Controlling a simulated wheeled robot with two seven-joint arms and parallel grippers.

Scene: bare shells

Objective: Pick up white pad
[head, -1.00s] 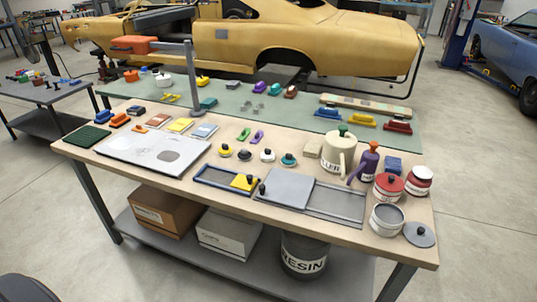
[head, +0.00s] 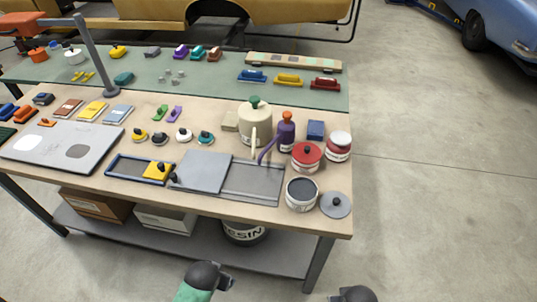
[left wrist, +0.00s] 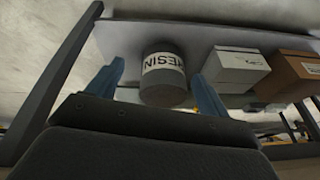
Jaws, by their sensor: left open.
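The white pad (head: 184,135) is a small round pad with a black knob on top. It stands on the wooden bench top in the head view, in a row with a yellow, another dark-knobbed and a teal round pad. In the left wrist view my left gripper (left wrist: 158,69) is open and empty. Its blue fingers are spread, facing the bench's lower shelf, well away from the pad. In the head view dark parts of my arms show at the bottom edge, but no fingertips are clear. My right gripper is not visible.
A grey board (head: 62,146), a blue-rimmed tray (head: 118,171) and a grey plate (head: 203,172) lie in front of the pads. A resin drum (left wrist: 163,85) and boxes sit on the lower shelf.

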